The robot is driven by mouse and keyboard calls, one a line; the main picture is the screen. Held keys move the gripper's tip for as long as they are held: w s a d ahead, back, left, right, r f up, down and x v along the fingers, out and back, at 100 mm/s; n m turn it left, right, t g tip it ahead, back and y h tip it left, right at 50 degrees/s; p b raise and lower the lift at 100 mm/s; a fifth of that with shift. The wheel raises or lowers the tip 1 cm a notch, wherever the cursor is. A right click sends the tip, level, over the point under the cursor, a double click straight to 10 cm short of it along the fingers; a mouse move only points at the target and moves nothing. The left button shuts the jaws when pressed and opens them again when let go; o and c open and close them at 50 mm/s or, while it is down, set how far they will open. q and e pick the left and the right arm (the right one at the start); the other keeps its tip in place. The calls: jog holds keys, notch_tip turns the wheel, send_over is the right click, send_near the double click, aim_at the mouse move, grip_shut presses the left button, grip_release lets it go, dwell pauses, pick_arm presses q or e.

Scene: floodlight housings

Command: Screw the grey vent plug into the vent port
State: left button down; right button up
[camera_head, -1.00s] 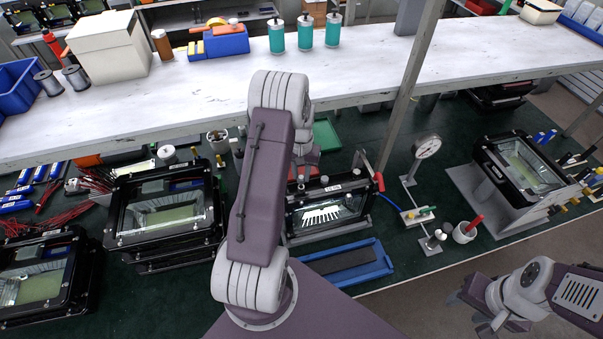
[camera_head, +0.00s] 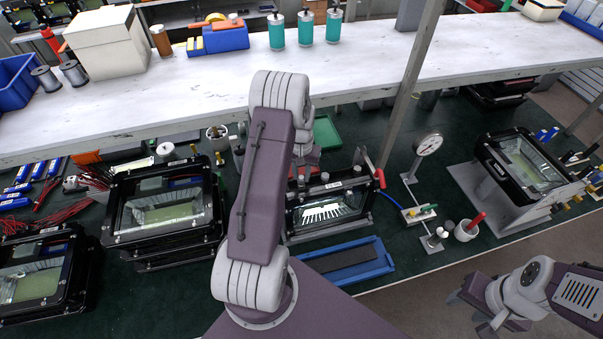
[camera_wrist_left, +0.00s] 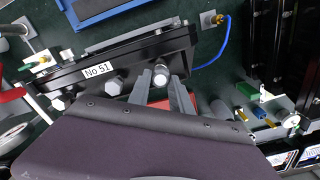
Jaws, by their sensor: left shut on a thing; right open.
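A black floodlight housing (camera_head: 330,207) labelled No 51 stands on the dark green bench below my left arm. Its label also shows in the left wrist view (camera_wrist_left: 96,70). My left gripper is mostly hidden behind its own arm in the head view. In the left wrist view my left gripper (camera_wrist_left: 161,82) is shut on the grey vent plug (camera_wrist_left: 160,74), a small round grey piece at the housing's edge. The vent port is hidden under the plug and fingers, so I cannot tell how deep it sits. My right gripper (camera_head: 471,312) is open and empty at lower right, away from the bench.
A blue tray (camera_head: 345,263) lies in front of the housing. A red-handled lever (camera_head: 380,178), a blue hose and a gauge (camera_head: 429,145) stand at its right. Other housings (camera_head: 165,212) are stacked at left. A white shelf (camera_head: 200,92) runs behind, with a post near the gauge.

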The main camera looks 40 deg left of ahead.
aim_at(301, 176)
pick_arm(q)
jog(key=shift+f+b, duration=0.3)
jog(key=shift+f, duration=0.2)
jog(key=c, duration=1.1)
grip_release()
jog(key=shift+r, duration=0.1)
jog(key=shift+r, duration=0.25)
notch_tip(301, 176, up, 8)
jog(key=b, duration=0.3)
jog(key=shift+r, duration=0.25)
